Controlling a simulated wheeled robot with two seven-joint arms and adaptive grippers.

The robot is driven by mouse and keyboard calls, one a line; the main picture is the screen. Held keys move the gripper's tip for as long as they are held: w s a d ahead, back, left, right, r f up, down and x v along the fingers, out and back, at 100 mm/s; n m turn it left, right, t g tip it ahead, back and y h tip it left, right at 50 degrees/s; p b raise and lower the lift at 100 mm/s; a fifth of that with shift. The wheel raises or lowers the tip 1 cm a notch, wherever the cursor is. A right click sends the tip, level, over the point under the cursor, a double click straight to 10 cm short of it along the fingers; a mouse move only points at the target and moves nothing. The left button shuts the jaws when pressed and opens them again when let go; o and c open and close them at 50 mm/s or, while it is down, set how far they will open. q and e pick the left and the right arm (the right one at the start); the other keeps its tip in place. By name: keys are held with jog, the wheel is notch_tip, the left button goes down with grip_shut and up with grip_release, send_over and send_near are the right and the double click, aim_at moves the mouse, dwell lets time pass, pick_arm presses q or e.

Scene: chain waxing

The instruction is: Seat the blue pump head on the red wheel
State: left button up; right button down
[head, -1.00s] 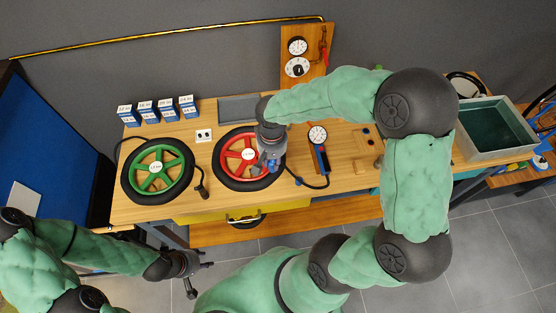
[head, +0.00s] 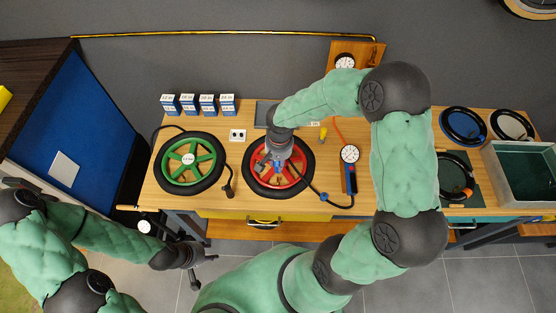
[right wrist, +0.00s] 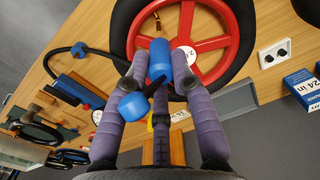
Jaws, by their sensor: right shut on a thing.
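The red wheel (head: 300,183) with a black tyre lies flat on the workbench, right of the green wheel (head: 190,180). My right gripper (head: 276,172) is over the red wheel, pointing down. In the right wrist view its fingers (right wrist: 160,72) are shut on the blue pump head (right wrist: 160,58), which is over the red rim and spokes. A rounded blue end (right wrist: 133,106) shows nearer the palm. A thin valve-like stem (right wrist: 157,20) shows just beyond the head; I cannot tell whether they touch. My left gripper (head: 208,268) is open and empty, in front of the bench.
A pump with a round gauge (head: 350,154) stands right of the red wheel, with a black hose (head: 338,205). Several blue-white boxes (head: 200,105) and a socket (head: 238,135) are behind the wheels. A grey bin (head: 520,165) stands at the far right.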

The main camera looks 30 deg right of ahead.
jog(key=shift+f+b, duration=1.1)
jog(key=shift+f, duration=0.75)
jog(key=shift+f+b, duration=0.4)
jog(key=shift+b, duration=0.15)
jog(key=shift+b, duration=0.4)
jog(key=shift+f+b, duration=1.05)
jog(key=shift+b, duration=0.05)
dwell(0.7)
jog(key=c, duration=1)
grip_release()
jog(key=shift+o, duration=0.2)
notch_tip(320, 180, up, 12)
jog(key=shift+s+d+r, duration=0.1)
jog(key=shift+d, duration=0.05)
